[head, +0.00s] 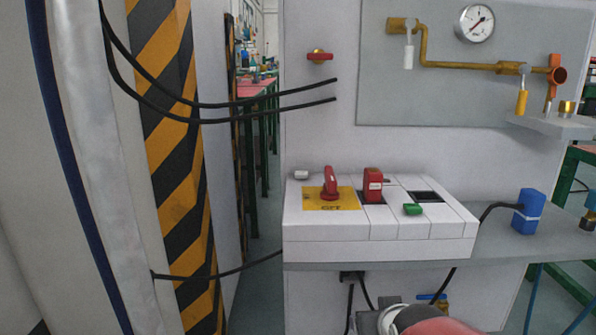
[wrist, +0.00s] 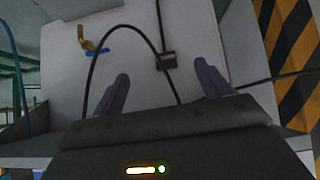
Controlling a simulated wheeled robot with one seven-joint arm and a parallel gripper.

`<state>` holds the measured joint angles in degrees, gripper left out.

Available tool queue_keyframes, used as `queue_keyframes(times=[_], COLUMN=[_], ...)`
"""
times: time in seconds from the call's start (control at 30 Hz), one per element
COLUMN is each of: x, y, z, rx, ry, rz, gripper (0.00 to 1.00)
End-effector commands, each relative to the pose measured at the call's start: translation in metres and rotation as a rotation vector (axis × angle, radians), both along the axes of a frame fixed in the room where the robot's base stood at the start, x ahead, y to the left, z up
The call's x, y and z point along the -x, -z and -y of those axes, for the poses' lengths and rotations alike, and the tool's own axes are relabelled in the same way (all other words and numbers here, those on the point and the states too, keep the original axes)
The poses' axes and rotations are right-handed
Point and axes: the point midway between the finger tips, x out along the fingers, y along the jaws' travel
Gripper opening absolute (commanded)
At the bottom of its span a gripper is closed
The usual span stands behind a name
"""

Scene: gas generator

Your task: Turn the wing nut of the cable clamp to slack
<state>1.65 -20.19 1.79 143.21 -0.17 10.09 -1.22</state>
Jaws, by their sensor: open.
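A small black block (head: 352,275) with black cables at it, which looks like the cable clamp, sits on the white panel just below the grey shelf in the head view. In the wrist view this block (wrist: 167,61) lies beyond the fingertips, roughly between them in the picture. I cannot make out a wing nut on it. A red winged knob (head: 319,56) is on the upper panel, above two cable ends; I cannot tell whether it belongs to a clamp. My gripper (wrist: 163,85) is open and empty, its two dark fingers apart. Its fingers do not show in the head view.
A brass valve with a blue handle (wrist: 92,46) is beside the block. A looping black cable (wrist: 97,72) passes near the fingers. The grey shelf (head: 400,257) carries a white switch box (head: 300,225) and a blue block (head: 529,212). A striped pillar (head: 170,150) stands left.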

Motion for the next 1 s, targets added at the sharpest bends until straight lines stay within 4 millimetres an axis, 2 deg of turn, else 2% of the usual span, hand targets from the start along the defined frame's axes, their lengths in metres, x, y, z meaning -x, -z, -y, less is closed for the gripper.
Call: queue_keyframes(times=[0.03, 0.1, 0.43, 0.5, 0.8, 0.9, 1.0], x=[0.02, 0.046, 0.154, 0.151, 0.151, 0.151, 0.151], y=[-0.01, -0.015, -0.029, -0.054, -0.125, -0.147, -0.159], z=[0.0, 0.0, 0.001, 0.001, 0.001, 0.001, 0.001], rx=[-0.002, -0.006, -0.027, -0.027, -0.026, -0.026, -0.026], ry=[0.002, 0.007, 0.022, 0.022, 0.021, 0.021, 0.021], rz=[-0.033, -0.095, -0.319, -0.327, -0.327, -0.327, -0.327], gripper=[0.76, 0.76, 0.76, 0.76, 0.76, 0.76, 0.76])
